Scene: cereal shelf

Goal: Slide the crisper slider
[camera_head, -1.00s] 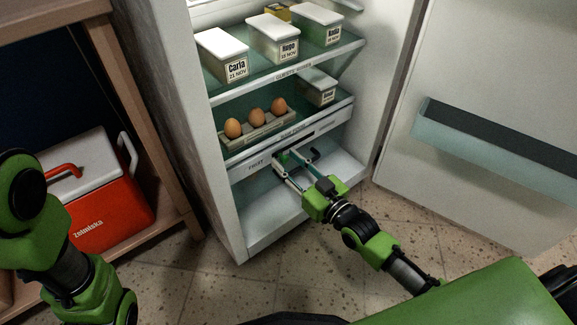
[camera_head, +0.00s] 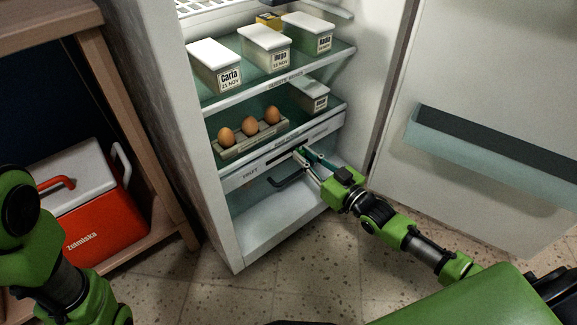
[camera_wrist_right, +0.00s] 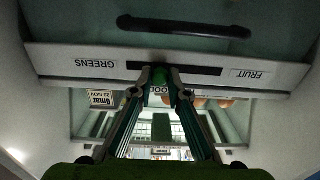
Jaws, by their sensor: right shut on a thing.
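The crisper slider, a small green knob (camera_wrist_right: 161,76), sits in a dark slot on the white strip (camera_wrist_right: 100,63) above the crisper drawer. My right gripper (camera_wrist_right: 161,86) is shut on the knob, fingers on either side of it. The wrist view is upside down; there the knob is left of the slot's middle, nearer the GREENS label (camera_wrist_right: 94,64) than the FRUIT label (camera_wrist_right: 250,74). In the head view my right gripper (camera_head: 302,154) reaches into the fridge at the strip and mostly hides the knob. My left gripper is out of view.
The drawer's black handle (camera_head: 287,181) is just below the strip. Above are eggs (camera_head: 249,126) in a holder and lidded boxes (camera_head: 216,66) on glass shelves. The open fridge door (camera_head: 490,100) stands right. A red-and-white cooler (camera_head: 105,213) sits in the wooden shelf at left.

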